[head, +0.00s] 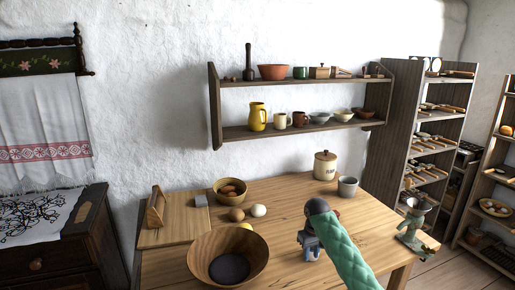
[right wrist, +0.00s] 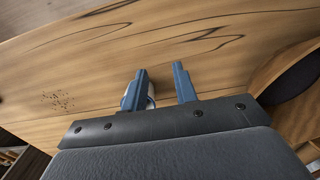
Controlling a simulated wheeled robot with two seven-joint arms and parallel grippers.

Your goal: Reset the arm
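My right arm (head: 345,250) reaches in over the wooden table (head: 285,195) from the lower right, in a green quilted sleeve. My right gripper (head: 309,250) is low over the table, to the right of the large wooden bowl. In the right wrist view its two blue fingers (right wrist: 160,85) stand apart with bare wood between the tips. A small pale, round-edged thing (right wrist: 151,96) shows partly behind the left finger; I cannot tell what it is or whether it touches. My left gripper is not in view.
The large wooden bowl (head: 255,249) stands at the table's front. A lidded jar (head: 325,166), grey mug (head: 347,187) and metal grinder (head: 414,225) stand along the right.

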